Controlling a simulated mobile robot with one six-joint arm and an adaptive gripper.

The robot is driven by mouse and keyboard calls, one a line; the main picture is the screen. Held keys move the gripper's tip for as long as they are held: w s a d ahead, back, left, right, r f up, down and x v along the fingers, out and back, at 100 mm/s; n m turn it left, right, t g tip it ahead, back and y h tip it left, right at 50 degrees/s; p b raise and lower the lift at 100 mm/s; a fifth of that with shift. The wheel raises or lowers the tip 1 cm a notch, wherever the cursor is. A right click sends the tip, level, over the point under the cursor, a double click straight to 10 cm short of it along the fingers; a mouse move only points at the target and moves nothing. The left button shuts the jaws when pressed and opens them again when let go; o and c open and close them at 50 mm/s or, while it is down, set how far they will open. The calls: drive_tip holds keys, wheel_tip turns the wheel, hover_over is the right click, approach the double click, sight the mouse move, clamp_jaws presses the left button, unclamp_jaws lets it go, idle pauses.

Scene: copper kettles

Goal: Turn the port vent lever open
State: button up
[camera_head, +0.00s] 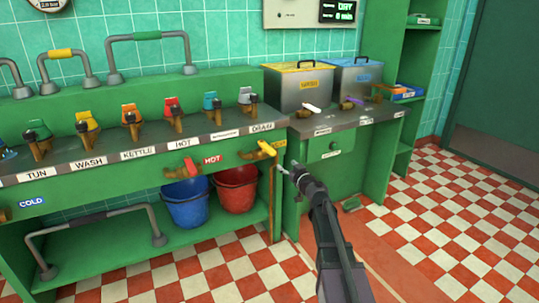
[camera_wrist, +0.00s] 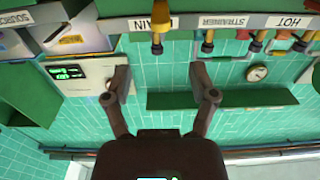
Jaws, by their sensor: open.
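No label reading "port vent" is legible, so I cannot tell for certain which lever it is. In the head view a yellow lever (camera_head: 266,149) sits on a brass fitting at the right end of the green bench front, below the DRAIN label. My gripper (camera_head: 289,171) is just right of and below this yellow lever, apart from it. In the wrist view, which is upside down, a yellow lever (camera_wrist: 157,46) hangs at the top centre, beyond my fingertips. My gripper (camera_wrist: 160,82) is open there, with nothing between its fingers.
A red HOT lever (camera_head: 187,167) is to the left on the bench front. Several coloured taps line the bench top. A blue bucket (camera_head: 187,209) and a red bucket (camera_head: 236,194) stand below. Two lidded bins (camera_head: 302,92) are on the right counter. The checkered floor (camera_head: 440,225) at right is clear.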

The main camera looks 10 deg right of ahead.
sight(270, 149)
drive_tip(key=shift+w+a, duration=0.1)
drive_tip(key=x, duration=1.3)
drive_tip(key=shift+w+a, duration=0.1)
drive_tip(key=shift+w, duration=0.2)
drive_tip(key=shift+c, duration=0.2)
clamp_jaws()
drive_tip(key=shift+a, duration=0.1)
